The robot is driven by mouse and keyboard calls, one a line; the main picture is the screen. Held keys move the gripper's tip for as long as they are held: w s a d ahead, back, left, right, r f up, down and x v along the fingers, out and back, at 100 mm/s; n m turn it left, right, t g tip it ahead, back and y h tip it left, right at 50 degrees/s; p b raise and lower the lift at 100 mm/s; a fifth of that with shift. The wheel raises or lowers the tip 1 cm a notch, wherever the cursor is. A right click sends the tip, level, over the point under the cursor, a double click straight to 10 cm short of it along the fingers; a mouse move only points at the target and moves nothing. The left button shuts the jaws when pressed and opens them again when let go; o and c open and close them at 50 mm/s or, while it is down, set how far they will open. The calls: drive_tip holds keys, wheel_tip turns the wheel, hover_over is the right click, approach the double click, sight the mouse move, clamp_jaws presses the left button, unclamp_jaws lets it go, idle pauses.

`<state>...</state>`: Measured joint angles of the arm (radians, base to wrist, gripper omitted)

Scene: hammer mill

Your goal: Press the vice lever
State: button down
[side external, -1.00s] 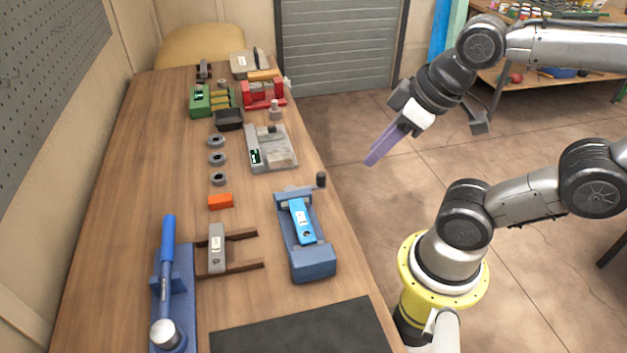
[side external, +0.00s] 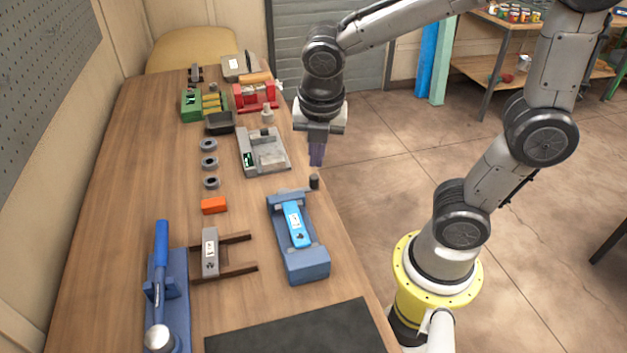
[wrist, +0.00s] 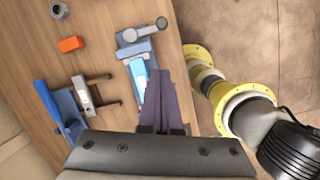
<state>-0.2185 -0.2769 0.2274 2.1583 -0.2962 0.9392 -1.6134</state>
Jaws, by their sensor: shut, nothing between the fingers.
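The blue vice (side external: 305,266) stands near the table's right edge with a light-blue block (side external: 295,224) in it. Its lever (side external: 314,182), a grey bar with a dark upright knob, is at the vice's far end; in the wrist view the lever (wrist: 145,29) spans the top of the vice (wrist: 139,50). My gripper (side external: 316,162) points down above and beyond the lever in the side view, with purple fingers shut and empty. In the wrist view my gripper (wrist: 165,76) lies beside the vice. I see no contact with the lever.
A grey machine (side external: 262,152) stands just beyond the vice. An orange block (side external: 214,205), a grey block on a brown frame (side external: 210,252) and a blue tool with a long handle (side external: 162,285) lie to the left.

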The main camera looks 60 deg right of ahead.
drive_tip(key=shift+w+a+f+n+g, duration=0.1)
drive_tip(key=shift+a+f+n+g, duration=0.2)
drive_tip(key=shift+a+f, duration=0.45)
drive_tip(key=shift+d+f, duration=0.15)
drive_tip(key=shift+d, duration=0.05)
drive_tip(key=x, duration=0.9)
drive_tip(key=shift+d+f, duration=0.1)
drive_tip(key=shift+f, duration=0.05)
drive_tip(key=w+d, duration=0.1)
drive_tip(key=d, duration=0.1)
drive_tip(key=shift+w+d+f, duration=0.2)
drive_tip(key=shift+d+f, duration=0.05)
drive_tip(key=shift+w+d, duration=0.3)
drive_tip(key=shift+d, duration=0.25)
